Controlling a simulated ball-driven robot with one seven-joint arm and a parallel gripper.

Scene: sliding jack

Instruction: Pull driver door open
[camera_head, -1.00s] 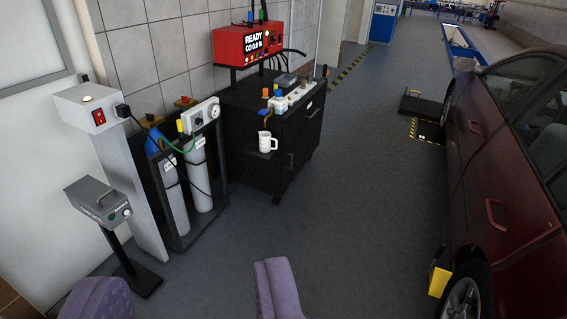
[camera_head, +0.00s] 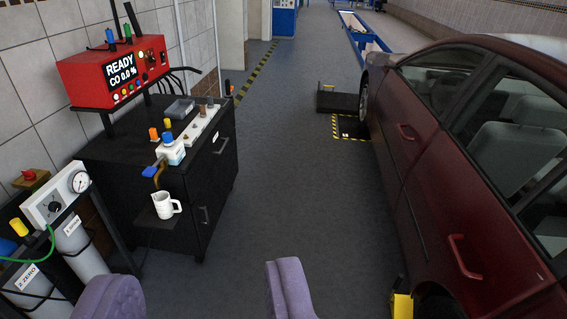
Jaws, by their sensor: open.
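A dark red car (camera_head: 500,215) stands along the right side, its near side facing the aisle. The doors look shut. I cannot tell for certain which one is the driver door. My gripper (camera_head: 202,285) shows as two purple fingers at the bottom edge, spread wide with nothing between them. It is to the left of the car, apart from both handles. The car's near end is cut off by the frame.
A black cabinet (camera_head: 190,190) with a white mug (camera_head: 165,205) and a red analyser (camera_head: 112,70) stands at the left. Gas cylinders (camera_head: 80,245) are at lower left. A yellow chock (camera_head: 402,305) sits by the near wheel. The grey floor (camera_head: 295,190) between is clear.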

